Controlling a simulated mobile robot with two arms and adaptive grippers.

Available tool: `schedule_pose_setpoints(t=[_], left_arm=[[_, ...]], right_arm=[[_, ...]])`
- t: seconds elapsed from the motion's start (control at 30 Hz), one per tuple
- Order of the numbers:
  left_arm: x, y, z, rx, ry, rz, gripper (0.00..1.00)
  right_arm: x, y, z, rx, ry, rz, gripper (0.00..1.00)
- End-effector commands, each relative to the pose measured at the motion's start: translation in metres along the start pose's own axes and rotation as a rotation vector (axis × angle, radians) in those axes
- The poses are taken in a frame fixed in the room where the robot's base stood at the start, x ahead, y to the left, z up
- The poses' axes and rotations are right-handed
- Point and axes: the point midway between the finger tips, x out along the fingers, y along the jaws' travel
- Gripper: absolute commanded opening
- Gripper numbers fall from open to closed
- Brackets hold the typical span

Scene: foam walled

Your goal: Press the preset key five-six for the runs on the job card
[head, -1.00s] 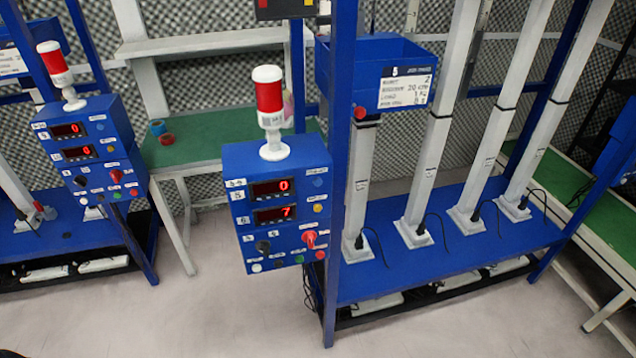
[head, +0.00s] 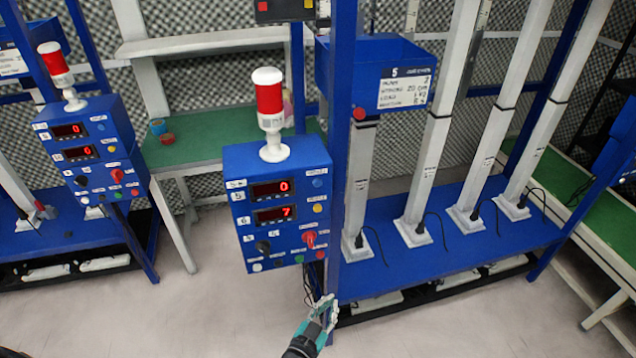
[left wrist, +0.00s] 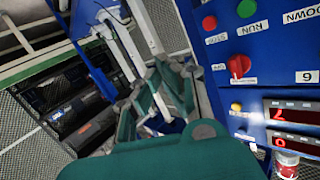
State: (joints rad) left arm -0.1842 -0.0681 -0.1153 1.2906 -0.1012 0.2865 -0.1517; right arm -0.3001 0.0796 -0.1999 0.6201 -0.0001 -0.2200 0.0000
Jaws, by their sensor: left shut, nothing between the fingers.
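The blue control box (head: 280,215) stands at mid-picture in the head view. Its upper red display reads 0 and its lower display (head: 275,214) reads 7, with labels 5 and 6 beside them. A blue key (head: 318,183), a yellow key (head: 318,208) and a red knob (head: 310,240) sit at its right. The job card (head: 406,89) hangs on a blue bin and shows a 5; its smaller lines are hard to read. My left gripper (head: 325,304) is shut and empty, below and right of the box. In the left wrist view the panel's red knob (left wrist: 238,66) shows upside down.
A blue post (head: 341,150) stands right beside the box, with a rig of white columns on a blue base (head: 455,245) behind. A second control box (head: 90,145) stands at left. Open floor (head: 200,310) lies in front.

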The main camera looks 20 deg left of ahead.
Motion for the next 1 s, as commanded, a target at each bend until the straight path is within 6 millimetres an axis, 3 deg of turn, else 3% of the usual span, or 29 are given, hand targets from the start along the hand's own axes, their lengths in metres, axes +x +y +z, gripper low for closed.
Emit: schedule_pose_setpoints(t=[0.03,0.3,0.5,0.7,1.0], left_arm=[[0.006,-0.005,-0.028,0.005,0.064,-0.017,0.00],[0.014,-0.034,-0.156,0.046,0.376,-0.113,0.00],[0.003,-0.051,-0.225,0.072,0.549,-0.176,0.00],[-0.006,-0.059,-0.256,0.087,0.629,-0.207,0.00],[-0.007,-0.060,-0.259,0.088,0.637,-0.210,0.00]], right_arm=[[-0.001,0.000,0.000,0.000,0.000,0.000,0.37],[-0.004,0.000,0.000,0.000,0.000,0.000,0.37],[-0.006,0.000,-0.001,0.000,0.000,0.000,0.37],[-0.006,0.000,-0.001,0.000,0.000,0.000,0.37],[-0.006,0.000,-0.001,0.000,0.000,0.000,0.37]])
